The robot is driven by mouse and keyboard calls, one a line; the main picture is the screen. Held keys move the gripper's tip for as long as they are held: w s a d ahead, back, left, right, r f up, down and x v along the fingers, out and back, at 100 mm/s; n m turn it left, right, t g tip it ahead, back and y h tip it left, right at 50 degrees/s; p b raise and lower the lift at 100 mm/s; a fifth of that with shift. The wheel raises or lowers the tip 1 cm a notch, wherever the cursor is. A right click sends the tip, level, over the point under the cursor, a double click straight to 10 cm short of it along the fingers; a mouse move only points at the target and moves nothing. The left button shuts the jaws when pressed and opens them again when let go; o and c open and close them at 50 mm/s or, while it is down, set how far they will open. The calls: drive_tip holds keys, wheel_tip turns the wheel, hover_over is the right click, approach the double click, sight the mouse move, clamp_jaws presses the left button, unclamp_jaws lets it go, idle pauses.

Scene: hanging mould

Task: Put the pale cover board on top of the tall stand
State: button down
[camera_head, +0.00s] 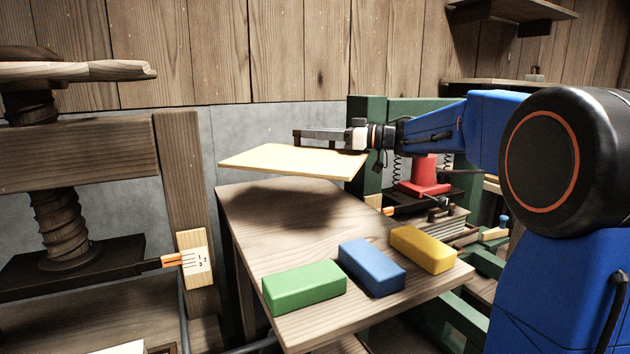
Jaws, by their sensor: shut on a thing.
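The pale cover board (292,161) is a thin, light wooden sheet, held roughly level in the air. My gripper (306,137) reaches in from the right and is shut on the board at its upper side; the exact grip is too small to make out. Below the board is a tall wooden-topped stand (300,220). A dark shadow lies on the far part of its top, and a gap shows between board and top. I cannot tell for certain that this is the stand named in the task.
A green block (303,287), a blue block (371,268) and a yellow block (422,249) lie on the stand's near part. A wooden screw press (75,155) stands at left. A green-framed press (366,106) with a red part (424,175) stands behind my arm.

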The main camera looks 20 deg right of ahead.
wheel_tip(320, 180, down, 13)
drive_tip(key=shift+r, duration=0.1)
idle(0.5)
drive_tip(key=c, duration=1.8)
unclamp_jaws()
drive_tip(key=v, duration=1.2)
